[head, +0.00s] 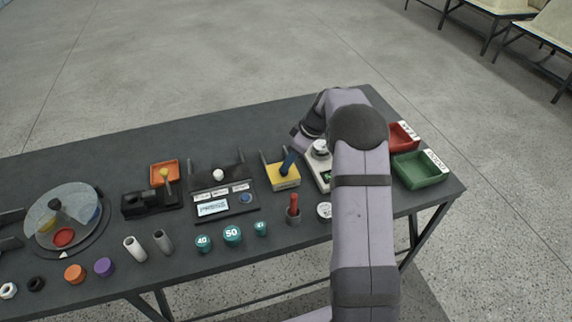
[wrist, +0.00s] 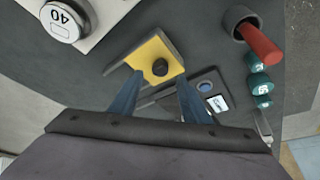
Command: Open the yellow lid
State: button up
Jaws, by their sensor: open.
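The yellow lid (head: 284,180) sits flat between dark side walls on the table, right of the middle in the head view. In the wrist view the lid (wrist: 147,57) has a dark round knob (wrist: 160,67) on it. My gripper (wrist: 160,80) is open and empty, its two blue fingers pointing toward the lid, one on either side of the knob in the picture. Whether the fingertips touch the lid, I cannot tell.
A dark panel with a display (head: 212,208) stands left of the lid. A white scale holding a weight marked 40 (wrist: 62,22) is close on the other side. A red-handled tool (head: 294,203) stands in a cup in front. Red (head: 402,136) and green (head: 421,170) trays lie at the right.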

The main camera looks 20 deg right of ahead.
jog(key=shift+p+x, duration=0.7)
jog(key=shift+x, duration=1.65)
